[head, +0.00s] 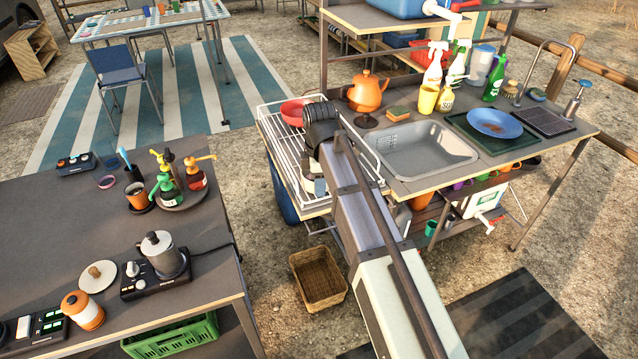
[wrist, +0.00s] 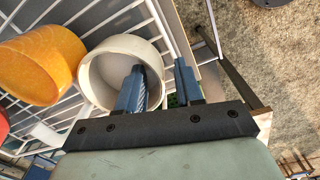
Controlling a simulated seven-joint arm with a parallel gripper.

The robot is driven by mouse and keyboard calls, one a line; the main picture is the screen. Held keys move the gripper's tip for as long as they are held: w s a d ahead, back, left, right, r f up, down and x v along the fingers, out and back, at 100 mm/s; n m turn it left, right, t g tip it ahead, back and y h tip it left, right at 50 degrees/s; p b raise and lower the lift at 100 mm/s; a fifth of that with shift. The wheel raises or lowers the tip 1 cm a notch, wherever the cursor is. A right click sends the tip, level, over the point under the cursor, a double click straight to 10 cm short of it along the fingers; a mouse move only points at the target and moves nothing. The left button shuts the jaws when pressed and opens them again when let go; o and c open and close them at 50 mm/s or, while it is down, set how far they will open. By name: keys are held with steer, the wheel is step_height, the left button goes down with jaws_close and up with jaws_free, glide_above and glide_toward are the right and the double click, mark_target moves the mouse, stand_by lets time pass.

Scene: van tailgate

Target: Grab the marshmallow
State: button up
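I cannot make out a marshmallow for certain in either view. In the wrist view a white, round, hollow cup-like thing (wrist: 99,70) lies in the wire dish rack (wrist: 160,17), its open mouth towards the camera. My gripper (wrist: 160,80) is open at its right side. The left finger reaches into its mouth and the right finger is outside, with the cup's right wall between them. A gap shows between the fingers; whether either touches the wall I cannot tell. In the head view my arm largely hides the gripper and this cup over the rack.
An orange cup (wrist: 42,65) lies just left of the white one. In the head view a red bowl (head: 293,112) sits in the rack's far left part. The sink (head: 425,150) and an orange kettle (head: 367,92) are beside the rack. A wicker basket (head: 318,280) stands on the ground below.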

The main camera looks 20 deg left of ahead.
step_height(320, 180, up, 12)
steer(key=shift+s+d+f, duration=0.1)
steer(key=shift+s+f, duration=0.05)
steer(key=shift+c, duration=0.3)
stand_by(0.4)
steer(key=n+g+y, duration=0.1)
glide_above(310, 180)
steer(key=w, duration=0.1)
step_height(310, 180, down, 7)
steer(key=shift+w+r, duration=0.1)
steer(key=shift+r, duration=0.05)
steer(key=shift+f, duration=2.75)
jaws_close()
